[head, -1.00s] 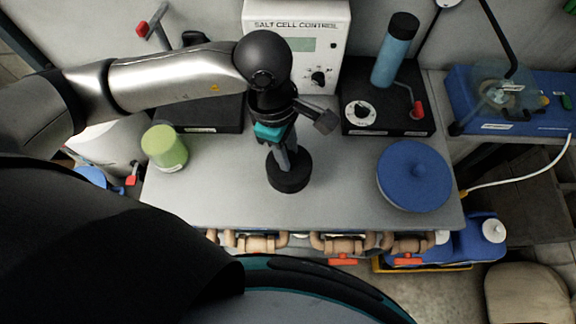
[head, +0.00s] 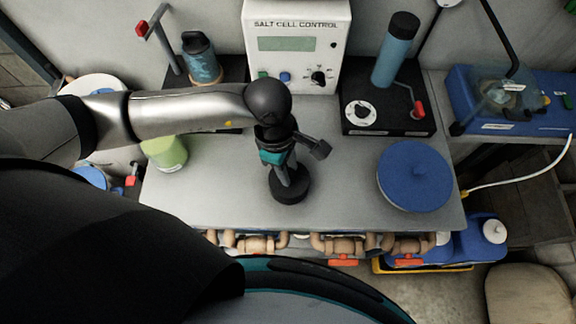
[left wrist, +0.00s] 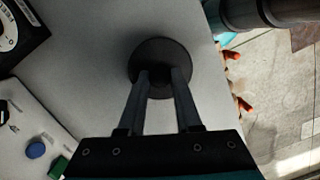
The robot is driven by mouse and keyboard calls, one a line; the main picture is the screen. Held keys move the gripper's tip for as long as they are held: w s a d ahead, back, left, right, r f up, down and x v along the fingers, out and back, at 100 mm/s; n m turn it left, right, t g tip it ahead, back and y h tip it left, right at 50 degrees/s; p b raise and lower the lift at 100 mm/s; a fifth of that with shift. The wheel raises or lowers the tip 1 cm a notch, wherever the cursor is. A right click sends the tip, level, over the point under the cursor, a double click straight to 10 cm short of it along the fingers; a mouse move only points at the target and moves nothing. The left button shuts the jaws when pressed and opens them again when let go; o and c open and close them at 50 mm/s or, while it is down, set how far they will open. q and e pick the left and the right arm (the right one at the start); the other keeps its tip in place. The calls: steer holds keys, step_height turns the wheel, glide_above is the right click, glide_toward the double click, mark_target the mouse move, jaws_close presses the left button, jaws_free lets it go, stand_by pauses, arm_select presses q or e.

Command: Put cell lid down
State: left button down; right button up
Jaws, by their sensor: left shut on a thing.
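The cell lid is a round black disc (head: 290,188) at the middle of the grey bench, towards its front edge. It also shows in the left wrist view (left wrist: 161,53), just beyond my fingertips. My left gripper (head: 287,178) points down and is shut on the lid's middle; in the left wrist view its two fingers (left wrist: 160,78) reach onto the lid. The grip point itself is dark. The lid looks level and at or close to the bench top; I cannot tell if it touches. My right gripper is not seen.
The grey bench (head: 230,205) is clear around the lid. A green cup (head: 168,153) stands left, a blue round lid (head: 414,176) right. Behind stand the salt cell control box (head: 295,45) and two black bases with blue cylinders (head: 396,52). Pipes (head: 256,243) run below the front edge.

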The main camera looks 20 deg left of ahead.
arm_select(q)
steer(key=c, duration=0.6)
jaws_free()
steer(key=shift+r, duration=0.1)
steer(key=shift+r+p, duration=0.25)
steer(key=shift+p, duration=0.1)
step_height(320, 180, up, 12)
steer(key=a, duration=0.1)
steer(key=shift+a+f+b, duration=0.2)
steer(key=shift+a+b, duration=0.1)
steer(key=shift+a, duration=0.1)
steer(key=shift+w, duration=0.1)
